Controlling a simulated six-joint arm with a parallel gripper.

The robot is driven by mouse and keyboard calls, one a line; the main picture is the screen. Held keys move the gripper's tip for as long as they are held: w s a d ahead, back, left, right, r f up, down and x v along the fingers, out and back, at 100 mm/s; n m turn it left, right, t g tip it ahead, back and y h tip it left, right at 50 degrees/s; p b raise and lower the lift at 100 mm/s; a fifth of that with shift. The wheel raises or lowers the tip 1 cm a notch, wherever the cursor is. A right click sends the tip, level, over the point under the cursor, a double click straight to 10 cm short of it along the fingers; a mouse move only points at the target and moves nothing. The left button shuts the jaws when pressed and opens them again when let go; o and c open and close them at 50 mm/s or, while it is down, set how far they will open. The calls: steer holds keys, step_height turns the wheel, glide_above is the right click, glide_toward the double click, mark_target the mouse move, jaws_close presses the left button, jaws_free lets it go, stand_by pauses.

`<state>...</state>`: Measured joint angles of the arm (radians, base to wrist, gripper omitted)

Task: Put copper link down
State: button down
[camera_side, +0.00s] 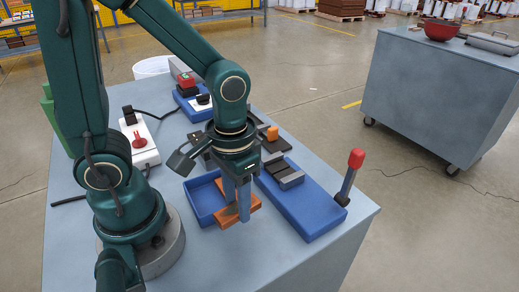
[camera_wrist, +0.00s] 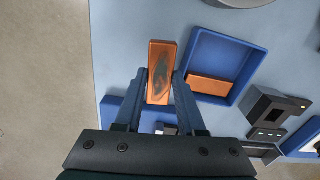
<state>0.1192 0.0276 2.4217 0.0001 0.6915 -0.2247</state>
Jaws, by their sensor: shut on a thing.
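My gripper (camera_wrist: 160,85) is shut on a copper link (camera_wrist: 161,66), a flat orange-brown bar with a dark mark on its face. In the wrist view the link sticks out past the fingertips, left of a blue tray (camera_wrist: 240,44). A second copper piece (camera_wrist: 207,85) lies inside the tray near its lower edge. In the side view my gripper (camera_side: 237,210) points down at the tray's (camera_side: 203,210) right side, with the held link (camera_side: 227,219) at its fingertips. The height of the link above the table is hard to tell.
Behind are a blue box with a red button (camera_side: 187,80) and a white unit with a red part (camera_side: 139,142). The table's front right area (camera_side: 300,262) is clear.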

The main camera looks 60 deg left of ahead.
steer(key=s+a+r, duration=0.1)
steer(key=a+r, duration=0.5)
steer(key=a, duration=0.4)
steer(key=w+d+r+m, duration=0.1)
steer(key=w+d+r, duration=0.4)
steer(key=w, duration=0.5)
steer(key=s+a+f+n, duration=0.1)
steer(key=s+a+f, duration=0.4)
steer(key=s, duration=0.5)
steer(key=shift+s, duration=0.1)
glide_above(244, 236)
step_height(244, 236, down, 7)
steer(key=shift+f, duration=1.8)
